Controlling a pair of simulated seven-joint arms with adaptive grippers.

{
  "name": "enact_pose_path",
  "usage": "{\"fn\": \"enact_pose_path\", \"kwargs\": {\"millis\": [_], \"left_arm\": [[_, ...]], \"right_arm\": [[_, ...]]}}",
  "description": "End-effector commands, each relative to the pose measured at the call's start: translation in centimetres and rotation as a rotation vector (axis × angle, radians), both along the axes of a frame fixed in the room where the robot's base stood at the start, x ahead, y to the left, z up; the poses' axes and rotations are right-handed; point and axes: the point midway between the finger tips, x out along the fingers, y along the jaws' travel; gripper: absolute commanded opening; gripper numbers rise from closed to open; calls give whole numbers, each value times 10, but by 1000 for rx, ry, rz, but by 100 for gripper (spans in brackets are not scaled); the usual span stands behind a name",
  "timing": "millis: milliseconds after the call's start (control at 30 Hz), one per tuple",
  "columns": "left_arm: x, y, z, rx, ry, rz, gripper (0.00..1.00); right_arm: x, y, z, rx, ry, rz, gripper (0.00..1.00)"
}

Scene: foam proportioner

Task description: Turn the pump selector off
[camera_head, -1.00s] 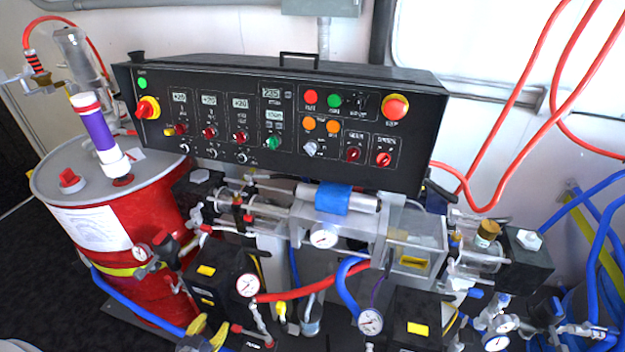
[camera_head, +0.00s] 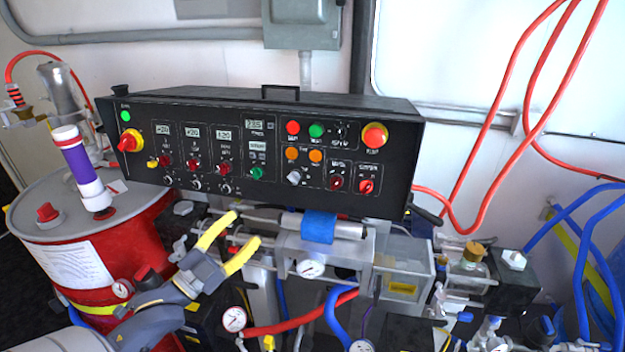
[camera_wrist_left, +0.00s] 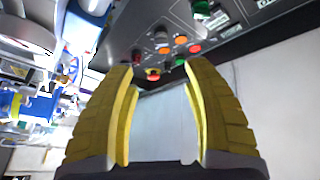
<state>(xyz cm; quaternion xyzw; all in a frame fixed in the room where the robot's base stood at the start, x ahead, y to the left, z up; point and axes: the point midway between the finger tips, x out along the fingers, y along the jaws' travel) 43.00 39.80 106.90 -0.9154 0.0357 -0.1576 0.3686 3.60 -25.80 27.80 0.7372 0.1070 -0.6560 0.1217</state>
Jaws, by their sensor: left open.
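The black control panel (camera_head: 260,145) stands behind the machine, with several knobs and buttons on its sloped front. A grey-white selector knob (camera_head: 294,177) is below the orange buttons; two red knobs (camera_head: 337,183) are to its right. The labels are too small to read, so I cannot tell which knob is the pump selector. My left gripper (camera_head: 243,228) has yellow fingers, open and empty, below and in front of the panel, touching no knob.
A red drum (camera_head: 120,240) with a purple-banded tube (camera_head: 77,160) stands at left. A cylinder with a blue wrap (camera_head: 319,228), gauges and hoses lie below the panel. Red hoses (camera_head: 480,150) hang at right. The space before the panel's face is open.

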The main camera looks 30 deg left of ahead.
Motion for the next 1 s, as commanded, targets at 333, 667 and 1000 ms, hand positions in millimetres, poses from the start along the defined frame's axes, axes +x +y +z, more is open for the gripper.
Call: {"fn": "enact_pose_path", "kwargs": {"millis": [333,667,1000], "left_arm": [[16,-7,16,16,-21,-7,50],[54,-15,27,13,-20,-8,50],[94,-23,38,14,-20,-7,50]], "right_arm": [[8,3,0,3,-9,-1,44],[8,3,0,4,-9,-1,44],[6,3,0,4,-7,-2,44]]}}
